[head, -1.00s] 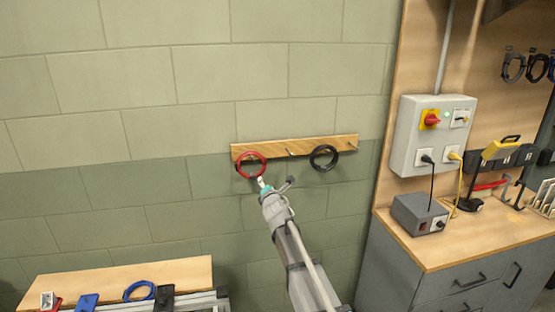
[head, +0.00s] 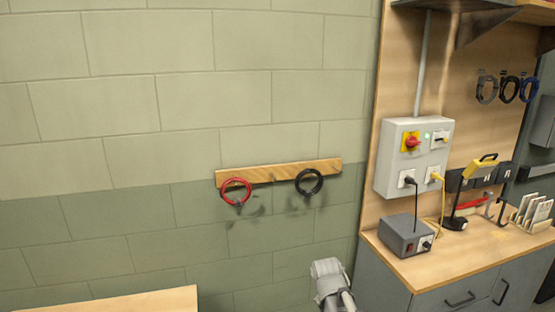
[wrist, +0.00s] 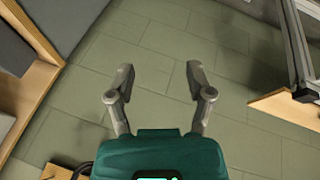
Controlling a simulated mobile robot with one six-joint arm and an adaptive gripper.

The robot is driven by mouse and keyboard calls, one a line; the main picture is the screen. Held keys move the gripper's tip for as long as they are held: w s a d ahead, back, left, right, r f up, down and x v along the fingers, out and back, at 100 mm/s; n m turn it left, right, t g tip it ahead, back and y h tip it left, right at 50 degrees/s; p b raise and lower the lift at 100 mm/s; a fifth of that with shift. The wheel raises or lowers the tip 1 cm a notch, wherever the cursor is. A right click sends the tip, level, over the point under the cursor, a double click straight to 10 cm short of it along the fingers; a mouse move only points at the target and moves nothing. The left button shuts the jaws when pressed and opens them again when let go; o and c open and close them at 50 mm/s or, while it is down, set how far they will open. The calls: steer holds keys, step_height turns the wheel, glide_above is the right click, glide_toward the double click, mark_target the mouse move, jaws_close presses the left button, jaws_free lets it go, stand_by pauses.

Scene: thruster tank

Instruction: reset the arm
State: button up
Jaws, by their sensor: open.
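My gripper (wrist: 160,85) shows in the wrist view with its two grey fingers spread apart and nothing between them. Behind the fingers is a green-grey tiled or block surface. In the head view only a grey part of my arm shows at the bottom, right of centre, and the gripper itself cannot be made out there. A red ring of cable (head: 235,200) hangs at the left of the wooden peg rail (head: 245,176) on the wall. A black ring of cable (head: 309,195) hangs toward the right of the rail. My arm is apart from both.
A workbench (head: 447,268) stands at the right, with a grey power box (head: 405,238) on it and a switch panel (head: 392,160) above. A wooden tabletop (head: 150,302) shows at the bottom left. The wall between is clear.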

steer(key=s+d+f+m+g+y, duration=0.1)
steer(key=s+m+g, duration=0.3)
steer(key=s, duration=0.9)
steer(key=shift+d+f+m+g, duration=0.35)
steer(key=shift+d+m, duration=0.2)
steer(key=shift+m, duration=0.65)
steer(key=shift+c, duration=0.7)
